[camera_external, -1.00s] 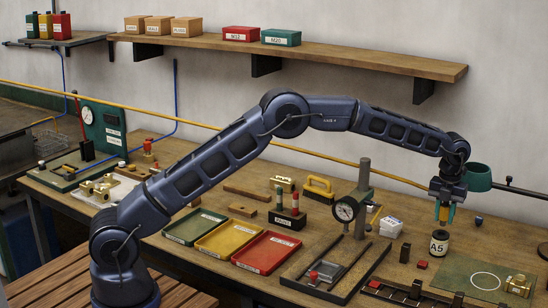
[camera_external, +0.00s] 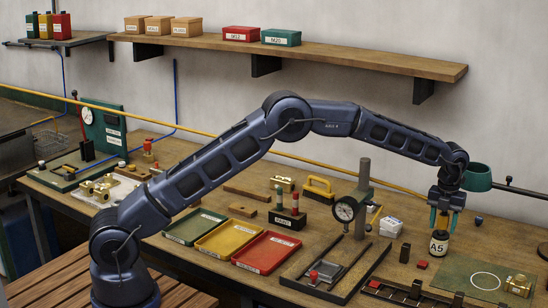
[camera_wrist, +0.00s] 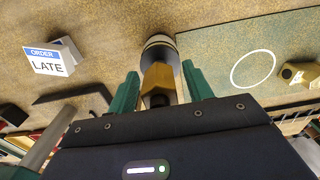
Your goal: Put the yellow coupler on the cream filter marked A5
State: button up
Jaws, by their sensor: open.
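The cream filter marked A5 (camera_external: 439,244) stands upright on the bench, left of the green mat; its dark-rimmed end shows in the wrist view (camera_wrist: 160,46). The yellow coupler (camera_wrist: 157,80) is in line with the filter and appears to touch its top. My gripper (camera_external: 443,224) points down just above the filter, with its teal fingers on either side of the coupler. In the wrist view the fingers stand apart with gaps beside the coupler.
The green mat (camera_external: 458,275) with a white circle lies to the right, with a brass fitting (camera_external: 520,285) on it. A dial gauge stand (camera_external: 345,210) and a white ORDER LATE sign (camera_wrist: 48,60) are to the left. A teal ring (camera_external: 477,177) is behind my wrist.

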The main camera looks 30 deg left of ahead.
aim_at(444, 214)
notch_tip(444, 214, up, 12)
jog(key=shift+f, duration=0.1)
jog(key=shift+a+r, duration=0.15)
jog(key=shift+r, duration=0.25)
jog(key=s+a+r+n+t, duration=0.1)
jog(key=a+r+n, duration=0.4)
jog(key=a, duration=0.4)
jog(key=s+a+r+n, duration=0.1)
jog(key=a+r+n, duration=0.2)
jog(key=a+r, duration=0.5)
jog(key=s+a+r+n+t, duration=0.1)
jog(key=a+r+n, duration=0.3)
jog(key=a, duration=0.6)
jog(key=s+a+r+n, duration=0.2)
jog(key=s+a, duration=0.1)
jog(key=a, duration=0.3)
jog(key=s+a+r+n, duration=0.2)
jog(key=s+a+n, duration=0.1)
jog(key=a, duration=0.4)
jog(key=s+a+n+t, duration=0.1)
jog(key=s+a+n, duration=0.8)
jog(key=s+a, duration=0.7)
jog(key=s+a+f+n, duration=0.5)
jog(key=s, duration=0.3)
jog(key=s+a+f+n+t, duration=0.1)
jog(key=s+a+f+n, duration=0.4)
jog(key=s, duration=0.3)
jog(key=shift+s+a+f+t, duration=0.15)
jog(key=shift+s+a+t, duration=0.15)
jog(key=shift+s+a, duration=0.1)
